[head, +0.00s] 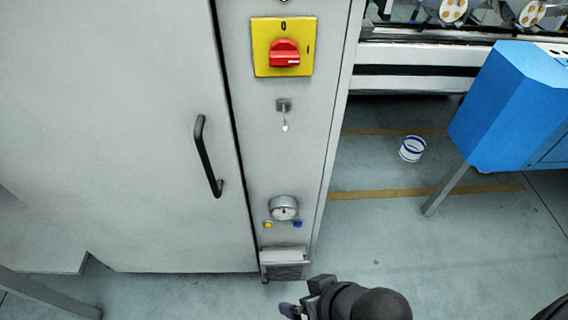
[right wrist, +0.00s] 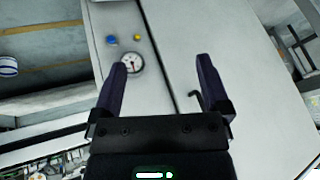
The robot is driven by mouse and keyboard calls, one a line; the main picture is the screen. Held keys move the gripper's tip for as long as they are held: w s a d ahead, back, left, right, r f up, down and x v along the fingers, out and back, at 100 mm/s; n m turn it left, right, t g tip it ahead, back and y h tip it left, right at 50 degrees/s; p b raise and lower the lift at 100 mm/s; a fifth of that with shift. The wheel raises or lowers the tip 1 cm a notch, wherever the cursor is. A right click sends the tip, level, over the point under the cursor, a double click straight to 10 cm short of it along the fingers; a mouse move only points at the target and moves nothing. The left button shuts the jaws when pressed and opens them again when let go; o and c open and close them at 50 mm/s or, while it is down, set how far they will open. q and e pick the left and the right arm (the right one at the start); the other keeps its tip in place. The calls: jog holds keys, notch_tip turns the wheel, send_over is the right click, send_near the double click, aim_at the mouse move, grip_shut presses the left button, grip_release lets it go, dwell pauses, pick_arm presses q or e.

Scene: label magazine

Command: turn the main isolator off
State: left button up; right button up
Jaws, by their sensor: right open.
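The main isolator is a red rotary handle (head: 285,53) on a yellow plate (head: 262,65) near the top of the grey cabinet's narrow panel. The plate has a 0 at its top and an I at its right. The handle lies across, its white mark at the right, toward the I. My right gripper (head: 303,300) is at the bottom of the head view, well below the isolator and apart from it. In the right wrist view my right gripper (right wrist: 160,64) is open, with nothing between its fingers. The isolator is not seen there. My left gripper is not in view.
Below the isolator are a small fitting with a hanging tag (head: 284,106), a gauge (head: 284,208), a yellow button (head: 268,224) and a blue one (head: 297,224). A black door handle (head: 207,157) sticks out at left. A blue machine (head: 510,105) and white bucket (head: 412,149) are right.

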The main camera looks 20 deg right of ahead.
aim_at(285, 63)
jog(key=w+a+r+m+t+y, duration=0.4)
jog(key=w+r+m+t, duration=0.15)
jog(key=r, duration=0.35)
jog(key=w+a+r+m+t+y, duration=0.4)
jog(key=w+r+m+t, duration=0.15)
jog(key=r, duration=0.35)
jog(key=w+d+r+m+t+h, duration=0.1)
jog(key=d+r+m+t+h, duration=0.3)
jog(key=m, duration=0.4)
jog(key=w+d+r+m+t+h, duration=0.1)
jog(key=r+m+t+h, duration=0.3)
jog(key=m, duration=0.5)
jog(key=w+d+m+h, duration=0.2)
jog(key=w+m+h, duration=0.1)
jog(key=m, duration=0.1)
jog(key=w+d+r+m+g+h+p, duration=0.1)
jog(key=w+d+m+h, duration=0.1)
jog(key=w+m+h, duration=0.1)
jog(key=w+d+m+g+h, duration=0.1)
jog(key=w+d+m+h, duration=0.1)
jog(key=w+m+h, duration=0.1)
jog(key=shift+w+d+r+m, duration=0.2)
jog(key=shift+w+m, duration=0.15)
jog(key=shift+m, duration=0.55)
jog(key=shift+w, duration=0.2)
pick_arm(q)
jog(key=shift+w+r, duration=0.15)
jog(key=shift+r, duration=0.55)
pick_arm(e)
jog(key=shift+c, duration=0.3)
